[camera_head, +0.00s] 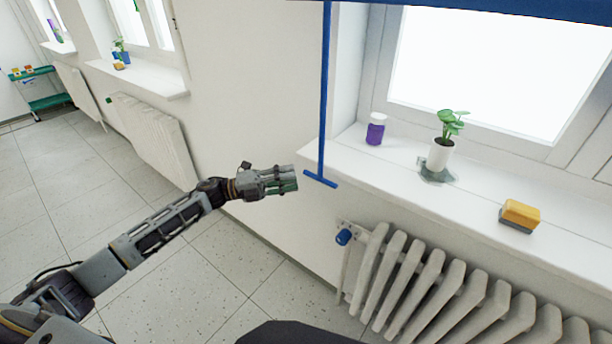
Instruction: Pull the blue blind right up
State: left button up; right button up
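The blue blind (480,8) shows only as a blue strip along the top edge, above the bright window; the rest of it is out of view. A thin blue pull rod (323,90) hangs down from it at the left side of the window. It ends in a blue T-shaped handle (320,179) near the sill's front left corner. My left gripper (291,180) is just left of the handle at about the same picture height, apart from it in the picture and holding nothing visible. Its finger spacing is unclear from this angle. My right gripper is not in view.
On the white sill (475,205) stand a purple jar with a white lid (375,130), a potted plant (440,152) and a yellow sponge (520,214). A white radiator (425,285) with a blue valve knob (343,237) is below. Open tiled floor lies left.

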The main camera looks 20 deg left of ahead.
pick_arm(q)
jog(key=x, duration=0.5)
jog(key=shift+w+d, duration=0.1)
jog(key=shift+d, duration=0.2)
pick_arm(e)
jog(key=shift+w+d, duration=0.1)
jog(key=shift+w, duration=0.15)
pick_arm(q)
grip_shut()
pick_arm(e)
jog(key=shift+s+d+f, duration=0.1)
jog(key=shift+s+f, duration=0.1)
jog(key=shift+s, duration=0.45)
